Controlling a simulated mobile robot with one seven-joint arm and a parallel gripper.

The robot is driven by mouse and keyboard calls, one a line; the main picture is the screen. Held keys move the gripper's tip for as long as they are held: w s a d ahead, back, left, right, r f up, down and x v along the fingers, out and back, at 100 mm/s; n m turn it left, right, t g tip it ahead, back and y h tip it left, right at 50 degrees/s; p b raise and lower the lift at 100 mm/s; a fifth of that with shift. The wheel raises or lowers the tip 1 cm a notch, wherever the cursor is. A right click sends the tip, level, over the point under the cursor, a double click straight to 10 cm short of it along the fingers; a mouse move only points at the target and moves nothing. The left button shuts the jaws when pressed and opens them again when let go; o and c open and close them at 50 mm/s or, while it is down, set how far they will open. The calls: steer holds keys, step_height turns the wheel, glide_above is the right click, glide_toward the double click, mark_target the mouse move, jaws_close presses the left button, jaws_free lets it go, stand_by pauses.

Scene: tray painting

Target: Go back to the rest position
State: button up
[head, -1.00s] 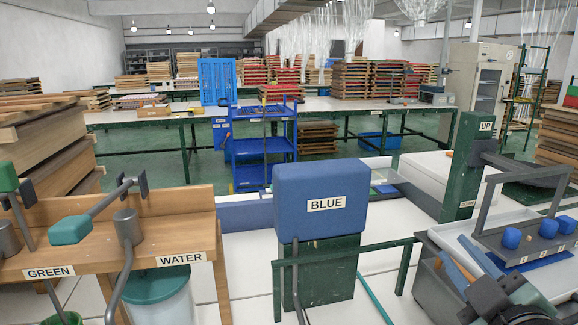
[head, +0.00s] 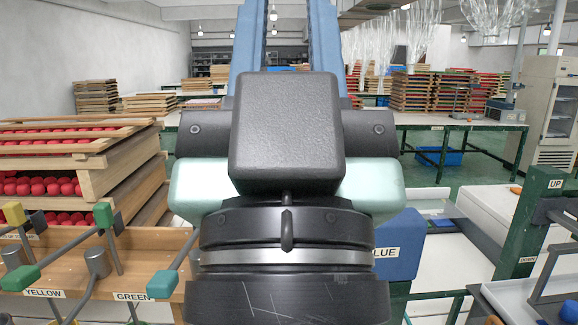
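My gripper (head: 287,25) stands right in front of the head camera, pointing up and away. Its black and mint-green body (head: 385,188) fills the middle of the view. Two long blue fingers rise from it, apart, with a clear gap between them. Their tips are cut off by the top edge, and nothing shows between the visible parts. The BLUE station (head: 398,240) is mostly hidden behind the gripper body.
A wooden rack at left carries handles labelled YELLOW (head: 45,293) and GREEN (head: 133,296). Crates of red balls (head: 40,186) stand behind it. The green UP post (head: 540,215) is at right. Work tables and stacked frames (head: 410,92) lie farther back.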

step_height(320, 180, up, 7)
steer(key=p, duration=0.5)
steer(key=shift+r, duration=0.2)
stand_by(0.4)
